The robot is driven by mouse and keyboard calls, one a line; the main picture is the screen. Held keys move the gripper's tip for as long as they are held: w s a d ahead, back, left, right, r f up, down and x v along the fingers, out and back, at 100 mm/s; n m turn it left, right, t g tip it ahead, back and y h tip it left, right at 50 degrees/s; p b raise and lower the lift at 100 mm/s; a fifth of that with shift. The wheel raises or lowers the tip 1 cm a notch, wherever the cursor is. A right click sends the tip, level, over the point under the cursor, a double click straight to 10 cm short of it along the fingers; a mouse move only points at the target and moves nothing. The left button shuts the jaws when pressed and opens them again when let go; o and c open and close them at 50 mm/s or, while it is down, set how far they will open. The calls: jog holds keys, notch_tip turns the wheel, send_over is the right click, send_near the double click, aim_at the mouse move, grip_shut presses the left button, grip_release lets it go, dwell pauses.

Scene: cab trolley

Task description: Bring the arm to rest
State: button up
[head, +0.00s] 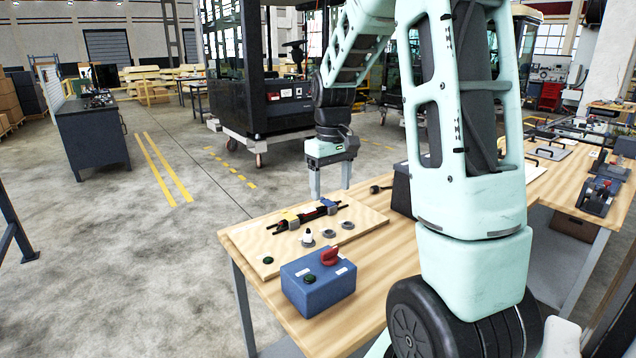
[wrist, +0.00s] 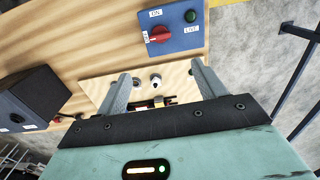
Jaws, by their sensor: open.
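My gripper (head: 330,181) hangs below my mint-green arm, above the far edge of the wooden table (head: 374,309). Its two grey fingers point down and stand apart with nothing between them. In the wrist view my gripper (wrist: 162,80) is also open, over a light wooden board (wrist: 96,86) with small parts beyond its fingers. In the head view the fingertips show above the board's far edge, and I cannot tell the exact height.
A blue box (head: 318,281) with a red knob stands at the table's front left. The board (head: 262,243) carries a dark assembly (head: 306,214) and several small rings. A dark box (head: 402,190) stands behind my arm. Open floor (head: 110,260) lies to the left.

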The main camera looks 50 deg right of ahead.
jog(key=a+f+n, duration=0.2)
jog(key=a+n, duration=0.3)
jog(key=a, duration=1.9)
jog(key=s+a+f+n, duration=0.2)
jog(key=s+a+n, duration=0.3)
jog(key=s+a, duration=1.1)
jog(key=shift+s+a+f+y, duration=0.25)
jog(key=shift+s+a+y, duration=0.1)
jog(key=shift+s, duration=0.25)
